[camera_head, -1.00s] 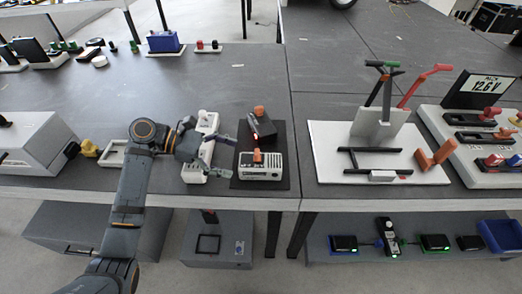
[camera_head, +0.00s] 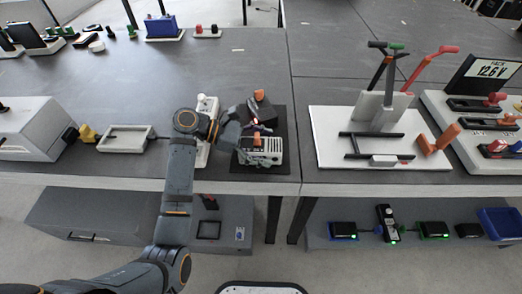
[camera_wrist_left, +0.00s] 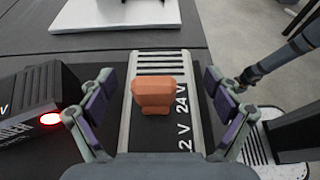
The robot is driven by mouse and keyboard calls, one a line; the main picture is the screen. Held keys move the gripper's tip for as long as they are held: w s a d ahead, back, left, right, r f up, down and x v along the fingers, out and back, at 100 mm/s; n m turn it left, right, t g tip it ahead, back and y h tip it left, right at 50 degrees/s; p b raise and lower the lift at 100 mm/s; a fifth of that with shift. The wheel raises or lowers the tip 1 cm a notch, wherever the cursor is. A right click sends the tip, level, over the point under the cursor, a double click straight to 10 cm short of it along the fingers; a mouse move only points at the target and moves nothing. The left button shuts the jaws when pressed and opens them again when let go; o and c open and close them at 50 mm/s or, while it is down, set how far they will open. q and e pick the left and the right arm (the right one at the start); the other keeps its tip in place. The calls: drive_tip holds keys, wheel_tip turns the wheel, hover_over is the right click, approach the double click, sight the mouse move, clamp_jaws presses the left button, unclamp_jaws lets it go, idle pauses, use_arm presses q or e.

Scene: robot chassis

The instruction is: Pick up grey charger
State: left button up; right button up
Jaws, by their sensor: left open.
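The grey charger (camera_head: 262,157) stands on a dark mat at the front edge of the left bench, with an orange knob on top. In the left wrist view the charger (camera_wrist_left: 165,65) lies between my open fingers, with its slatted face, orange knob and voltage markings showing. My left gripper (camera_head: 258,134) is over it in the head view, and the left wrist view shows its fingers (camera_wrist_left: 160,108) apart on both sides. I cannot tell whether they touch it. At upper right of that view, a dark arm ends in what looks like my right gripper (camera_wrist_left: 247,77), too small to read.
A black battery-like block with an orange top (camera_head: 261,106) stands behind the charger on the same mat (camera_head: 283,178). A white strip (camera_head: 203,150) is just left, partly behind my arm. A white tool board (camera_head: 335,154) stands right. Bare bench lies behind.

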sight(266, 145)
use_arm(q)
drive_tip(key=shift+c, duration=0.5)
drive_tip(key=c, duration=1.6)
drive_tip(key=shift+o, duration=0.2)
wheel_tip(266, 145, up, 18)
drive_tip(key=p, duration=0.3)
drive_tip(key=shift+p, duration=1.15)
